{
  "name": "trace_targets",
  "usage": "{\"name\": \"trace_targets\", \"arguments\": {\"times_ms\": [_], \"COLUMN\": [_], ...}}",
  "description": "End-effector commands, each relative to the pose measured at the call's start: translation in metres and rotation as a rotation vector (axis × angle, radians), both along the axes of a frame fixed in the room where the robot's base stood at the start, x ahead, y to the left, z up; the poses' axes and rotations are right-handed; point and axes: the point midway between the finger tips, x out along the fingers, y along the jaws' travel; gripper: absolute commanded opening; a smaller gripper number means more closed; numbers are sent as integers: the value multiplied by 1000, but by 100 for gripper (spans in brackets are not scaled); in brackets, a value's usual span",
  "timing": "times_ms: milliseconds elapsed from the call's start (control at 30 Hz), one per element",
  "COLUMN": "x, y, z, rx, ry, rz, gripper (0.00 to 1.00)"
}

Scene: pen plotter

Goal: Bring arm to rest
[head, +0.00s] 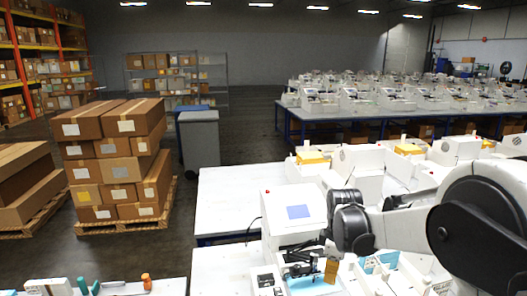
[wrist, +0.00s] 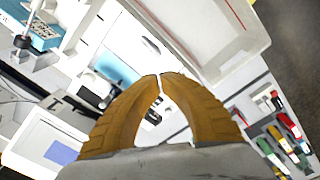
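My gripper (wrist: 160,79) shows two ridged orange fingers in the wrist view. Their tips come together with only a sliver between them, and nothing is held. In the head view my gripper (head: 331,271) hangs low over the worktable, in front of a white machine (head: 283,216) with a blue screen. My arm reaches in from the right and hides part of the bench. The wrist view shows a blue plate (wrist: 116,66) on a white device beyond the fingers, and the blue screen (wrist: 60,153) at lower left.
A holder of coloured items (wrist: 285,138) lies at right in the wrist view. A tool board with coloured handles (head: 110,288) is at bottom left in the head view. White tables (head: 230,186) and stacked boxes (head: 115,160) stand beyond.

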Motion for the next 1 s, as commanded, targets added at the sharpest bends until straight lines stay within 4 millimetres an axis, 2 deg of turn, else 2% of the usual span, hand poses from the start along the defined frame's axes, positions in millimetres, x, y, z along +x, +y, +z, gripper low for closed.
{"name": "trace_targets", "arguments": {"times_ms": [267,467,667,800,1000], "x": [-33,-79,-140,-180,-215], "y": [0,0,0,0,0], "z": [5,-1,-28,-59,-96], "rx": [19,62,155,241,346], "ry": [-91,-198,-330,-411,-485], "rz": [-180,-395,-669,-849,-1027], "gripper": [0,0,0,0,0]}}
